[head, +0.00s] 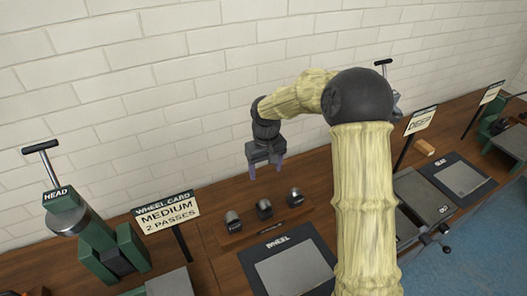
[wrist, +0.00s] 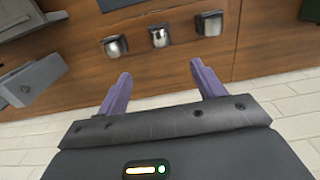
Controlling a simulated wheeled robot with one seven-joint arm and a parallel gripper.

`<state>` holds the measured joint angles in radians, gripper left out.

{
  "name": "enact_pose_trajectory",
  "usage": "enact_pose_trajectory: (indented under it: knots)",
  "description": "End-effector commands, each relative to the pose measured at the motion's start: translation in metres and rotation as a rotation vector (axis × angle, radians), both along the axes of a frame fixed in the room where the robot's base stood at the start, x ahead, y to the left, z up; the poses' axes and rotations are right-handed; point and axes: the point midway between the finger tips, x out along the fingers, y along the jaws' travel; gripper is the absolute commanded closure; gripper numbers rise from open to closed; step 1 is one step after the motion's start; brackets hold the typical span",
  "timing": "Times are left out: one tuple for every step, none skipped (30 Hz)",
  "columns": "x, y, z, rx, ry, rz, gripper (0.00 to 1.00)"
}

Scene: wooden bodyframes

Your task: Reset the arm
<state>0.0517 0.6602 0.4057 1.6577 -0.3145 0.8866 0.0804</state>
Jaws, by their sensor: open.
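My gripper (head: 266,168) hangs at the end of my bent arm, above the back of the wooden bench, in front of the white brick wall. Its two purple fingers are apart with nothing between them; they also show in the wrist view (wrist: 160,82). In the head view it is above a row of three small dark, metal-topped blocks, clear of them. The wrist view shows the blocks (wrist: 158,37) beyond the fingertips. My arm covers part of the bench to the right of the centre.
A green press marked HEAD (head: 95,235) and a card reading MEDIUM 2 PASSES (head: 166,213) stand left. A WHEEL plate (head: 292,268) lies in front of the blocks (head: 264,209). A DEEP card (head: 420,121), a dark pad (head: 458,178) and a vise-like device (head: 425,205) are right.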

Motion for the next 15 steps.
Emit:
enact_pose_trajectory:
  knots:
    - [0.000,0.000,0.000,0.000,0.000,0.000,0.32]
    - [0.000,0.000,0.000,0.000,0.000,0.000,0.32]
    - [0.000,0.000,0.000,0.000,0.000,0.000,0.32]
    - [0.000,0.000,0.000,0.000,0.000,0.000,0.32]
    - [-0.001,-0.001,0.001,-0.001,-0.001,-0.001,0.32]
    - [-0.003,-0.002,0.002,-0.001,-0.004,-0.003,0.32]
    - [-0.005,-0.003,0.003,-0.002,-0.006,-0.005,0.32]
    - [-0.008,-0.005,0.004,-0.003,-0.008,-0.008,0.32]
    - [-0.013,-0.008,0.006,-0.006,-0.012,-0.014,0.32]
    - [-0.018,-0.011,0.008,-0.007,-0.018,-0.019,0.32]
    - [-0.024,-0.015,0.010,-0.009,-0.022,-0.026,0.32]
    - [-0.033,-0.020,0.013,-0.010,-0.031,-0.038,0.32]
    - [-0.041,-0.025,0.015,-0.012,-0.039,-0.048,0.32]
    - [-0.049,-0.030,0.018,-0.013,-0.046,-0.060,0.32]
    - [-0.061,-0.038,0.021,-0.013,-0.057,-0.078,0.32]
